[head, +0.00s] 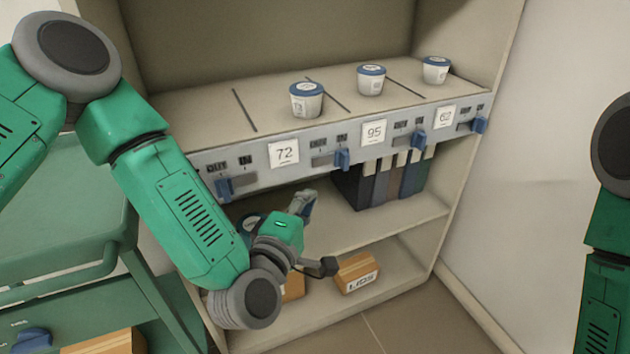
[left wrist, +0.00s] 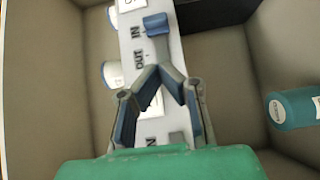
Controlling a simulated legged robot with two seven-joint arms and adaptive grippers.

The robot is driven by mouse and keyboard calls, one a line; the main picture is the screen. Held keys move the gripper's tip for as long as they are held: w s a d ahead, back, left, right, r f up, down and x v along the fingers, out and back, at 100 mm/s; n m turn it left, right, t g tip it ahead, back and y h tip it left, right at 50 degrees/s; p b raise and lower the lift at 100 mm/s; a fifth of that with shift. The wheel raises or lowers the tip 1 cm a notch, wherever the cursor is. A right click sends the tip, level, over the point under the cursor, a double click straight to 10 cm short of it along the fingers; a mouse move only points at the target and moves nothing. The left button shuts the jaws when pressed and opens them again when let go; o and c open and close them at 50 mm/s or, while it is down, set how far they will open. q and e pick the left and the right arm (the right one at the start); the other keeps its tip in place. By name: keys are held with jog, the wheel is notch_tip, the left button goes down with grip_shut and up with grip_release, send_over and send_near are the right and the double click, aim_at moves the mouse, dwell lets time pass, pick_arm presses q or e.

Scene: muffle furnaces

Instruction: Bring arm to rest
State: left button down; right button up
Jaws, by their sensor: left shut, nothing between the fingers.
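My left arm comes in from the left, bent at the elbow, and its gripper (head: 304,203) hangs in front of the shelf unit, below the labelled panel (head: 225,158). In the left wrist view the left gripper (left wrist: 158,74) is shut and empty, its fingertips together in front of the panel with its OUT and IN marks. A blue slider (left wrist: 156,24) lies just beyond the tips. In the head view the blue sliders (head: 342,159) sit along the panel's front. My right arm shows only in part at the right edge; its gripper is out of view.
Three white cups with blue lids (head: 306,99) stand on the upper shelf (head: 200,103). Dark binders (head: 382,182) stand on the shelf below, and a cardboard box (head: 357,273) lies lower down. A green cart (head: 70,225) stands at left. Floor (head: 440,325) is clear at front right.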

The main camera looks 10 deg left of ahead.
pick_arm(q)
jog(key=s+a+f+m+g+p, duration=0.5)
jog(key=s+f+m+g, duration=0.45)
jog(key=s+f, duration=0.5)
jog(key=s+a+f+m+g+y+p, duration=0.2)
jog(key=s+a+m+g, duration=0.4)
jog(key=s+a, duration=0.8)
notch_tip(320, 180, down, 2)
jog(key=shift+s+f+m+g+y, duration=0.15)
jog(key=shift+s+m+g+y, duration=0.2)
jog(key=shift+s+g+y, duration=0.35)
pick_arm(e)
notch_tip(320, 180, up, 7)
jog(key=shift+a+r, duration=0.2)
jog(key=shift+a, duration=0.15)
pick_arm(q)
jog(key=shift+w+a+f, duration=0.1)
jog(key=shift+a, duration=0.1)
pick_arm(e)
jog(key=shift+a, duration=0.2)
